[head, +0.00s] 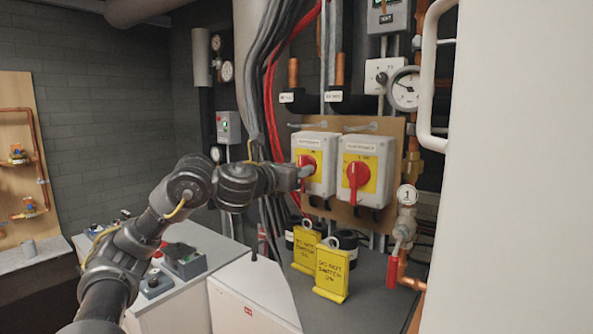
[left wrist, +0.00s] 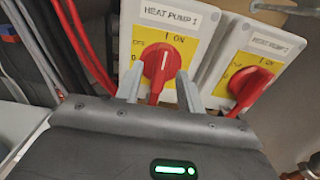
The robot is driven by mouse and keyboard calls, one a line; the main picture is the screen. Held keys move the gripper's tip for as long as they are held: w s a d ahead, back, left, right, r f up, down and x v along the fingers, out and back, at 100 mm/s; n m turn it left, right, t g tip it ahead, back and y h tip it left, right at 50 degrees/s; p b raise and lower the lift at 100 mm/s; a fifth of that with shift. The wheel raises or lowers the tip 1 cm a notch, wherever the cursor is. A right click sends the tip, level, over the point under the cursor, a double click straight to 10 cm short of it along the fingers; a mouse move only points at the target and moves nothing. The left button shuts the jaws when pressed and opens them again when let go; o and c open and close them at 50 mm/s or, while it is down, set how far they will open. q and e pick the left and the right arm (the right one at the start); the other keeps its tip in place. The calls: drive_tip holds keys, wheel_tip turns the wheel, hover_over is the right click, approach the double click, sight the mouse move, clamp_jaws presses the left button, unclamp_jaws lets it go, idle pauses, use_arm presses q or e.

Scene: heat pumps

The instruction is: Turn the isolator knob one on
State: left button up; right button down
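The left isolator box (head: 313,141), labelled HEAT PUMP 1 in the left wrist view (left wrist: 178,15), has a red knob (left wrist: 158,64) on a yellow plate marked OFF and I ON. The knob's white line points roughly toward I ON, and its handle runs down between my fingers. My left gripper (left wrist: 160,88) is open, one finger on each side of the handle, with small gaps showing. In the head view the gripper (head: 304,172) is at the knob and hides part of it. My right gripper is not in view.
A second isolator box with a red knob (head: 357,175) stands close on the right. Two yellow tags (head: 332,272) stand on the surface below. A red-handled valve (head: 392,272) and a white panel with a handle (head: 520,180) are at right. Cables (head: 262,100) hang left of the boxes.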

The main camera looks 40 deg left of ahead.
use_arm(q)
drive_tip(key=shift+s, duration=0.1)
drive_tip(key=s+d, duration=0.1)
drive_tip(key=s, duration=0.9)
drive_tip(key=shift+s+b, duration=0.3)
drive_tip(key=shift+b, duration=0.05)
drive_tip(key=shift+d, duration=0.1)
